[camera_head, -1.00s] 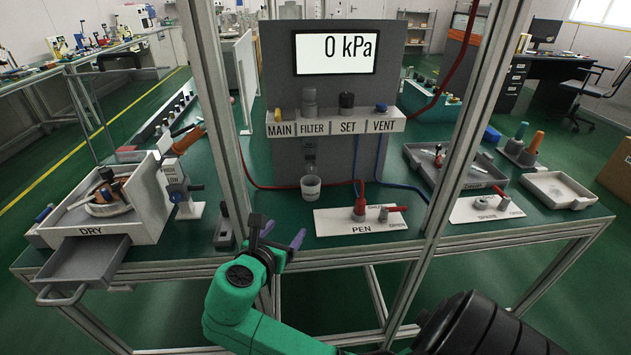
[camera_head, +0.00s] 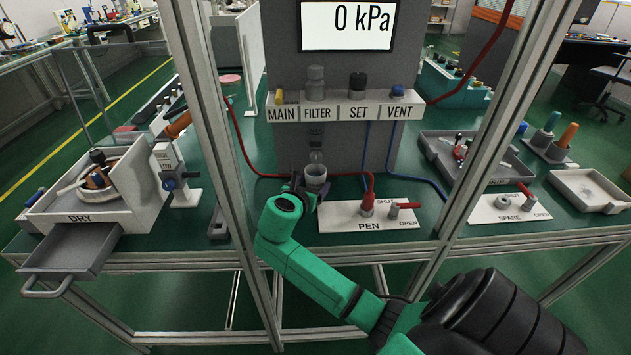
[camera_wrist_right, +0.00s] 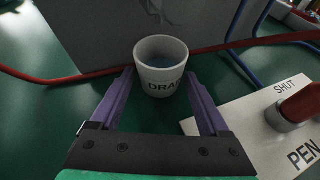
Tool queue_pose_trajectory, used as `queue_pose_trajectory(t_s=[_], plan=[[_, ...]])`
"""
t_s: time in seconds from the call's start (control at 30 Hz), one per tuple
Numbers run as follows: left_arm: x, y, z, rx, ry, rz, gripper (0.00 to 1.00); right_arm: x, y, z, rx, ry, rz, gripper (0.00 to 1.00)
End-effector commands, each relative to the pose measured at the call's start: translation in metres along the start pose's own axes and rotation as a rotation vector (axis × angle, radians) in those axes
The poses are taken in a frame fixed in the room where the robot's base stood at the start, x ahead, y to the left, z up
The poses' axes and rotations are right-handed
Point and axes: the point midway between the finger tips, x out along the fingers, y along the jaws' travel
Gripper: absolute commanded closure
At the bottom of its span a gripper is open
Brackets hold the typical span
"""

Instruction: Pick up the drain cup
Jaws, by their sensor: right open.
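The drain cup (camera_head: 316,174) is a small pale cup standing upright on the green bench under the filter, in front of the grey panel. In the right wrist view the cup (camera_wrist_right: 162,72) shows its open rim and part of the lettering "DRA". My right gripper (camera_head: 306,186) is at the cup's near side. In the wrist view its two purple fingers (camera_wrist_right: 158,90) are apart, with their tips at the left and right of the cup's near wall. I cannot tell whether they touch it. My left gripper is not in view.
The PEN plate (camera_head: 345,217) with its red-handled valve is just right of the cup. A red hose (camera_wrist_right: 60,80) runs behind the cup. Frame posts (camera_head: 205,100) stand left and right. The labelled shelf (camera_head: 345,111) hangs above. The DRY box (camera_head: 110,215) is at left.

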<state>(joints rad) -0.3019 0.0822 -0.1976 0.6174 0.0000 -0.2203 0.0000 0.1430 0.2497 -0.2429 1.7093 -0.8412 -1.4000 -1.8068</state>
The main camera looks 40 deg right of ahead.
Motion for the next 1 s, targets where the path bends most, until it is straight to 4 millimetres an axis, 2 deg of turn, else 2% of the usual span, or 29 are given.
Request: queue_pose_trajectory(t_s=[0.03,0.1,0.3,0.33,0.5,0.77,1.0], plan=[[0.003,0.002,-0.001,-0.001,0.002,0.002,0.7,0.01,0.0,-0.002,-0.002,0.0,-0.002,0.21],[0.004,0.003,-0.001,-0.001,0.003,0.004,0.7,0.018,0.0,-0.001,-0.001,0.0,-0.001,0.21],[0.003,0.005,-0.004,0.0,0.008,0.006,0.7,0.02,0.0,-0.001,-0.001,0.001,0.001,0.21],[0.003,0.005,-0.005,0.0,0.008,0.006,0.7,0.02,0.0,-0.001,-0.001,0.001,0.001,0.24],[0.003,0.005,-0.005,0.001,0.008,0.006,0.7,0.02,0.0,-0.001,-0.001,0.001,0.001,0.88],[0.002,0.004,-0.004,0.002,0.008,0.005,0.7,0.02,0.0,0.0,-0.001,0.001,0.001,0.89],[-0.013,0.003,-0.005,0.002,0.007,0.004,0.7,0.021,0.0,0.012,-0.002,0.001,0.001,0.89]])
